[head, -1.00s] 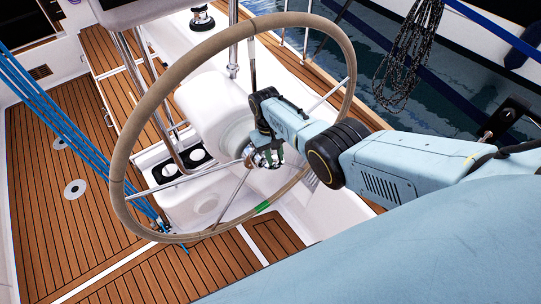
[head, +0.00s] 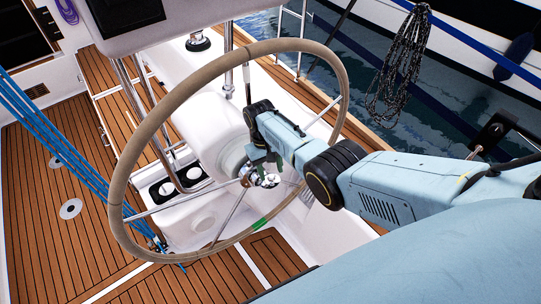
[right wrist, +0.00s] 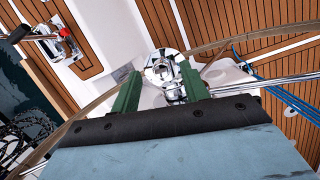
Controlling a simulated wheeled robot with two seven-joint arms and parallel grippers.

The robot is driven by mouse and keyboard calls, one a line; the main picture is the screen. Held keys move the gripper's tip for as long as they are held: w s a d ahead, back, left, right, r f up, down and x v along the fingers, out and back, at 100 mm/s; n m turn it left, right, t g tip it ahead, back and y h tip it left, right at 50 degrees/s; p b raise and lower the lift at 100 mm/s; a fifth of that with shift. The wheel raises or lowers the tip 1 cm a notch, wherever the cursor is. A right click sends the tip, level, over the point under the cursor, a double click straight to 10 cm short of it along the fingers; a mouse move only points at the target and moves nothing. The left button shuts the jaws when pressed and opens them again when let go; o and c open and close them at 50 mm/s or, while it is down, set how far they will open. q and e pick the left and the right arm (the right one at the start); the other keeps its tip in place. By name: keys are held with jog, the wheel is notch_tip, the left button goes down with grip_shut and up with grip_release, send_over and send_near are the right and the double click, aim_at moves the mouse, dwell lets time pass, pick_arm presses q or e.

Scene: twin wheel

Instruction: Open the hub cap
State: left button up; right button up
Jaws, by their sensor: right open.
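The steering wheel (head: 120,166) has a tan wrapped rim, thin metal spokes and a green mark low on the rim. Its shiny metal hub with the hub cap (head: 268,180) sits at the centre, and it shows in the right wrist view (right wrist: 165,72) as a round chrome piece. My right gripper (head: 261,166) is at the hub. In the right wrist view its two green fingers (right wrist: 160,88) are apart, with the hub between and just beyond their tips. I cannot tell whether they touch it. My left gripper is not in view.
A white pedestal (head: 217,119) stands behind the wheel. Blue ropes (head: 70,165) run down at the left, and metal rails (head: 131,100) stand nearby. Wooden deck (head: 45,210) is open at the left. Water (head: 335,85) and a hanging dark rope (head: 402,60) are beyond the side.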

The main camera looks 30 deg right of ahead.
aim_at(271, 176)
notch_tip(271, 176, up, 7)
jog(key=p, duration=0.1)
jog(key=shift+p, duration=0.3)
jog(key=shift+s+f, duration=0.1)
jog(key=shift+f, duration=0.1)
